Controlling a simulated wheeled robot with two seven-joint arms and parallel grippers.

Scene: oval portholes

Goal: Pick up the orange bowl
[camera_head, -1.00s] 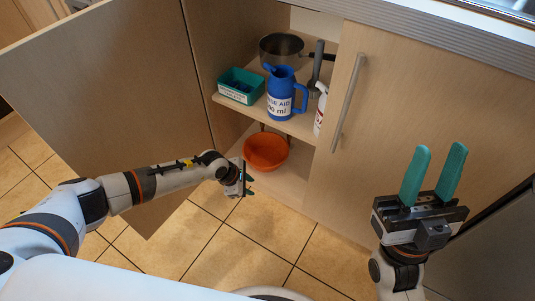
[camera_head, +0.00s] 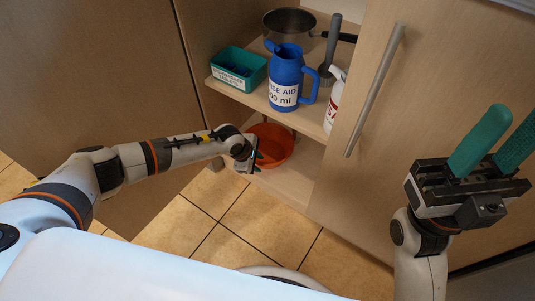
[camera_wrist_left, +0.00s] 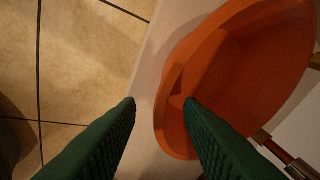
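The orange bowl (camera_head: 274,146) stands on the bottom shelf of the open cabinet, partly hidden behind my left gripper in the head view. It fills the right side of the left wrist view (camera_wrist_left: 262,70). My left gripper (camera_head: 253,160) is at the bowl's near left rim. In the left wrist view its green fingers (camera_wrist_left: 160,102) are apart. One fingertip shows over the bowl and the other outside it, with the rim between them. I cannot tell whether they touch it. My right gripper (camera_head: 502,140) is raised at the right with its fingers apart and empty.
The upper shelf (camera_head: 235,90) holds a teal box (camera_head: 238,68), a blue jug (camera_head: 287,80), a pot (camera_head: 289,28), a brush (camera_head: 330,50) and a spray bottle (camera_head: 334,100). An open door (camera_head: 90,80) stands left. A closed door (camera_head: 430,100) is right. The tiled floor (camera_head: 225,230) is clear.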

